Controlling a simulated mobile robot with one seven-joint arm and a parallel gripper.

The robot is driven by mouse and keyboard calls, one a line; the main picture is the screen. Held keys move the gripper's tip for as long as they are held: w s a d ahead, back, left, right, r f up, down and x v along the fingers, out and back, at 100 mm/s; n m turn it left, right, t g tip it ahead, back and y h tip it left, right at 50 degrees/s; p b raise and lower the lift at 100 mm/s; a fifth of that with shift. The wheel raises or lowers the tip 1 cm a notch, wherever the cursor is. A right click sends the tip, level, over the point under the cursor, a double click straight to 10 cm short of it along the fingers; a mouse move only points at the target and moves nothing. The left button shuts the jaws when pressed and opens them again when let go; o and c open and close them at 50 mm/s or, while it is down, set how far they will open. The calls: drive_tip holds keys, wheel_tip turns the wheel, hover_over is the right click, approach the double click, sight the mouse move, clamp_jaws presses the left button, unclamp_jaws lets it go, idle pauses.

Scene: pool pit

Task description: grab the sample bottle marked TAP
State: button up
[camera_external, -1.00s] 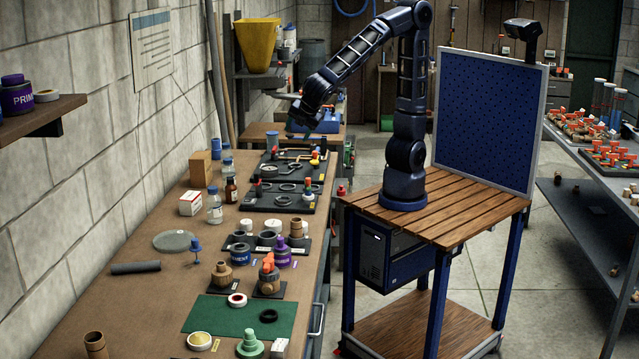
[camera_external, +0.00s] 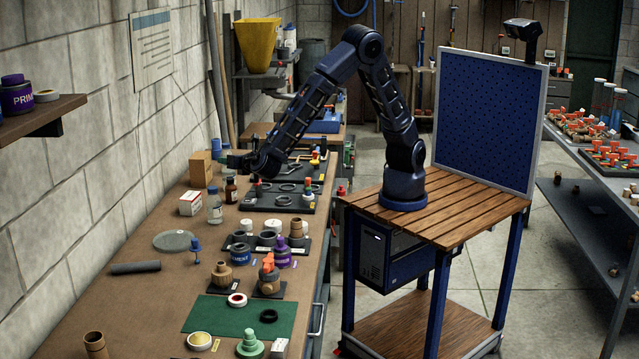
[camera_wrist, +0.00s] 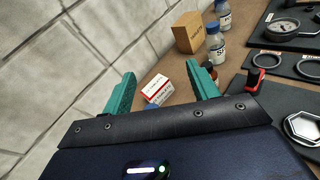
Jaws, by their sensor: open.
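Clear bottles with blue caps stand on the bench by the wall; I cannot read TAP on any label. The nearest clear bottle (camera_external: 215,212) stands beside a white-and-red box (camera_external: 191,203). In the wrist view, a clear bottle (camera_wrist: 215,48) stands by a cardboard box, with another clear bottle (camera_wrist: 224,16) behind it. A small blue patch (camera_wrist: 151,106), perhaps a bottle cap, shows low between my fingers. My gripper (camera_external: 232,162) is above the bench near the bottles. In the wrist view my gripper (camera_wrist: 162,88) is open, its teal fingers apart and holding nothing.
An amber bottle (camera_external: 231,191) stands behind the nearest clear bottle, partly hidden by my right finger in the wrist view. A cardboard box (camera_external: 201,169) stands near the block wall. Black trays (camera_external: 262,206) with rings lie to the right. A grey disc (camera_external: 175,241) lies in front.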

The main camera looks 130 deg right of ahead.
sight(216, 192)
drive_tip(key=shift+w+d+f+n+t+h, duration=0.1)
drive_tip(key=shift+w+f+n+t+h, duration=0.3)
drive_tip(key=shift+w+f+n, duration=0.95)
drive_tip(key=shift+w+d+f+t+h, duration=0.1)
drive_tip(key=shift+w+f+t+h, duration=0.4)
drive_tip(key=shift+f, duration=1.8)
drive_tip(key=shift+w+f+n+t+h, duration=0.1)
drive_tip(key=shift+w+f+n+t, duration=0.4)
drive_tip(key=shift+w+f, duration=1)
drive_tip(key=d, duration=0.5)
drive_tip(key=shift+w+f, duration=0.1)
drive_tip(key=shift+f, duration=0.2)
clamp_jaws()
